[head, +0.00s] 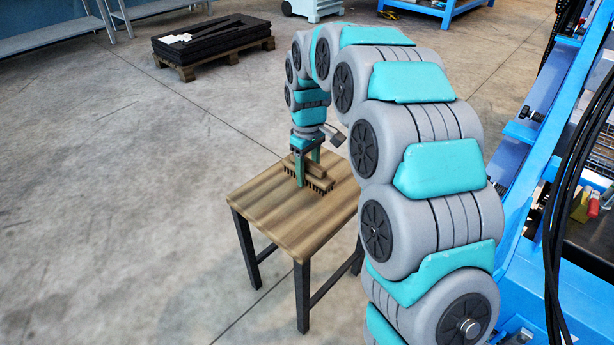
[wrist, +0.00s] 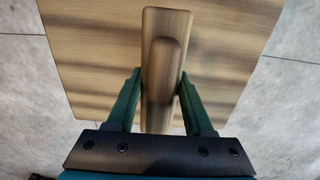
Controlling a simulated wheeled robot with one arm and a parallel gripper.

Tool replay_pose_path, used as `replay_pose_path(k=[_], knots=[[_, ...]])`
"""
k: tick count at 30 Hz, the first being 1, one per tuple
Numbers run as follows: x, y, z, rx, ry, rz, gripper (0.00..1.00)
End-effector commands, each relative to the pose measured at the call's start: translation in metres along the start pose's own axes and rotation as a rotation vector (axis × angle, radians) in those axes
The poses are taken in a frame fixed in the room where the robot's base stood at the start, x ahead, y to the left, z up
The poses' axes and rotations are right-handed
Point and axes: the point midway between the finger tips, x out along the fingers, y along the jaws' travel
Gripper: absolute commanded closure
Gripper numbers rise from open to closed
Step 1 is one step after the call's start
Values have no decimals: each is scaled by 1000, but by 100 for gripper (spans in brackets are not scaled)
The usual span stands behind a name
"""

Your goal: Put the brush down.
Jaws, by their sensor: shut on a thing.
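The brush (head: 317,182) has a wooden body with dark bristles on its underside. It is at the small wooden table (head: 268,215), bristles down, over the middle to far part of the top. I cannot tell whether the bristles touch the top. My gripper (head: 303,182) points down with its green fingers on either side of the brush, shut on it. In the wrist view the brush (wrist: 155,25) lies lengthwise between the fingertips of my gripper (wrist: 160,90), with its raised handle between them. The bristles are hidden there.
The table top (wrist: 90,50) is otherwise bare, with free room at its near left. A pallet with dark sheets (head: 212,42) stands on the floor at the back left. A blue metal frame with black cables (head: 560,190) is on the right. The floor around the table is clear.

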Motion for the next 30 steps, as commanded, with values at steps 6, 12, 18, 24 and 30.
replay_pose_path(k=[6, 12, 18, 24, 30], knots=[[0, 7, -9, 0, 3, 2, 100], [15, 9, -11, -1, -2, -1, 100], [36, 9, -11, 0, -1, -1, 100], [36, 9, -12, 0, 1, 1, 100], [38, 9, -12, 0, 1, 1, 39]])
